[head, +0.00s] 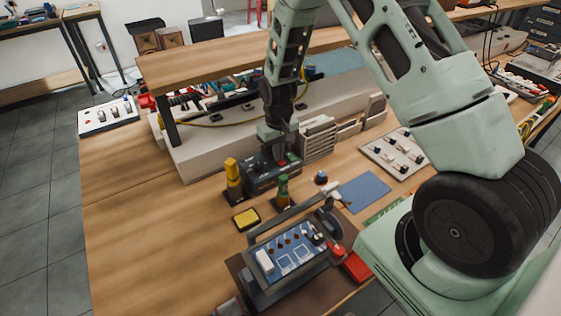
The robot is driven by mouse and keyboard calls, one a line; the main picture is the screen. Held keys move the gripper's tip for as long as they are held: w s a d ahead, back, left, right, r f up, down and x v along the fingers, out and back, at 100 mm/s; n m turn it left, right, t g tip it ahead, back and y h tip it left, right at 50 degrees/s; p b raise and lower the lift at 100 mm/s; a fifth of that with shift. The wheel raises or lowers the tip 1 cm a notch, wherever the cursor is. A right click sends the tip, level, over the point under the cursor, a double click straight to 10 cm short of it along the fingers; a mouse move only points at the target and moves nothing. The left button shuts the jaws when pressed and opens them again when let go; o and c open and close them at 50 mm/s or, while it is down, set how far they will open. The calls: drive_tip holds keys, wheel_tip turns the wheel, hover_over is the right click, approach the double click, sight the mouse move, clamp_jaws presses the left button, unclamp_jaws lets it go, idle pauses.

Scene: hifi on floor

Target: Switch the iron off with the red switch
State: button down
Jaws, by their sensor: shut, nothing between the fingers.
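The iron's station looks to be the small black box (262,178) on the wooden bench, with small controls on its front. A small red spot (294,158) shows at its right end, by my fingertips; it may be the red switch, but its position is too small to read. My gripper (281,160) points down at the box from above, shut and empty. It hides part of the box's top. I cannot tell whether the fingertips touch it. A yellow-handled tool (232,172) stands upright in a holder to the left, and a green-handled one (283,187) stands in front.
A yellow sponge (246,218) and a framed blue circuit board (290,249) lie nearer me. A blue mat (364,191) and a white switch panel (396,154) are to the right. A raised wooden shelf (200,69) stands behind.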

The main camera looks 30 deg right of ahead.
drive_tip(key=shift+r, duration=0.1)
wheel_tip(320, 180, up, 7)
drive_tip(key=p, duration=0.5)
idle(0.3)
idle(0.4)
